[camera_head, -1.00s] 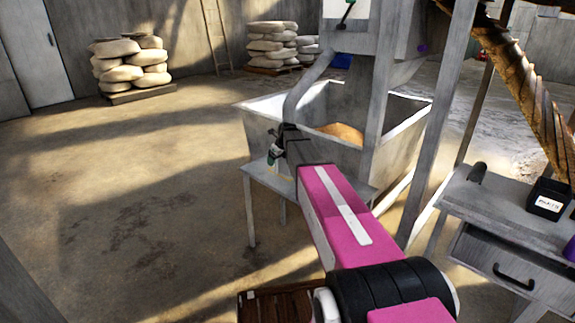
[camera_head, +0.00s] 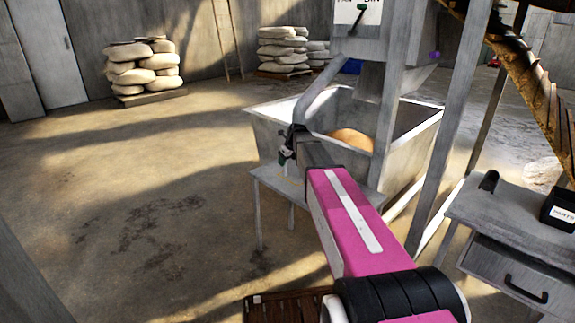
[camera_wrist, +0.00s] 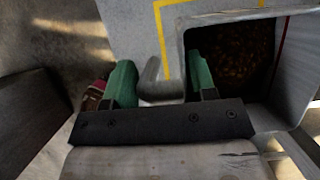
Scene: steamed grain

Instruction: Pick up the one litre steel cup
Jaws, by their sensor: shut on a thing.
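The steel cup (camera_wrist: 184,92) shows in the wrist view as a grey square-mouthed vessel with a curved handle on its left; dark brown grain lies inside its mouth. My gripper (camera_wrist: 160,82) has two green fingers, the left one outside the handle and the right one over the cup's mouth. It is shut with the handle and near wall between the fingers. In the head view my gripper (camera_head: 286,154) is small and dark, above the left end of a small grey table (camera_head: 275,184). The cup cannot be made out there.
A large grey bin (camera_head: 405,160) with a brown grain heap stands behind the small table, under a steel frame. A drawer bench (camera_head: 505,268) with a black box (camera_head: 560,212) is at right. Stacked sacks (camera_head: 145,68) stand far back. Floor at left is clear.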

